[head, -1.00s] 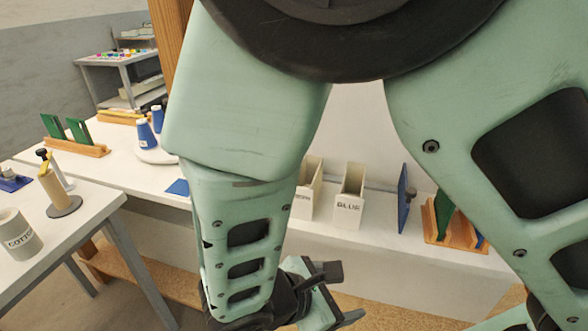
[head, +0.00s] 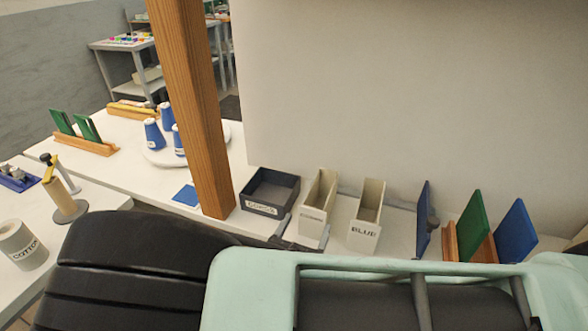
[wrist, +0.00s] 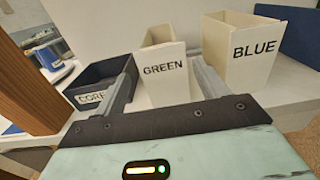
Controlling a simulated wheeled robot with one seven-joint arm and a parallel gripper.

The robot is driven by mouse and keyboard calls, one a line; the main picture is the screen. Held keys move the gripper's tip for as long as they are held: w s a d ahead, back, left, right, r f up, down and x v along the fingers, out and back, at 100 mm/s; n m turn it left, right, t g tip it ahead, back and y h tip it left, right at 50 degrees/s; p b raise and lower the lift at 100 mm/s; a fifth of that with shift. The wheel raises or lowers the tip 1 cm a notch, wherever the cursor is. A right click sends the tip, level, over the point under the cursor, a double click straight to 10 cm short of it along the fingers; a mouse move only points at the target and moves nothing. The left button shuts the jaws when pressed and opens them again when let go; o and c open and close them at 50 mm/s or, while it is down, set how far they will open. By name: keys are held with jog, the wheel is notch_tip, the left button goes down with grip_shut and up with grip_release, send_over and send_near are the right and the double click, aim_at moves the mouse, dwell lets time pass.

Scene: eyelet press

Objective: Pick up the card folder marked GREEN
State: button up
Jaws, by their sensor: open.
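The card folder marked GREEN (wrist: 165,72) is a narrow, open-topped cream box standing upright on the white shelf. In the head view it (head: 319,195) stands between a dark tray and the folder marked BLUE. My gripper (wrist: 164,64) is open, with one finger at the left and one at the right of the GREEN folder in the wrist view. The folder's front face shows between the fingers; I cannot tell whether they touch it. In the head view my arm hides most of the gripper.
The BLUE folder (head: 367,210) stands close on the right. The dark tray (head: 270,191) is close on the left, beside a wooden post (head: 190,100). A wall (head: 400,80) rises behind. Blue and green boards (head: 473,225) stand further right.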

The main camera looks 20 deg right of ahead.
aim_at(311, 216)
jog(key=x, duration=0.3)
jog(key=shift+w+d+p, duration=0.1)
jog(key=shift+w+p, duration=0.05)
jog(key=shift+p, duration=0.15)
jog(key=p+x, duration=0.2)
jog(key=x, duration=0.2)
jog(key=shift+w+d+r, duration=0.1)
jog(key=shift+w+d, duration=0.1)
jog(key=shift+d, duration=0.2)
jog(key=shift+w+d, duration=0.2)
jog(key=shift+w, duration=0.1)
jog(key=shift+c, duration=0.3)
jog(key=c, duration=0.9)
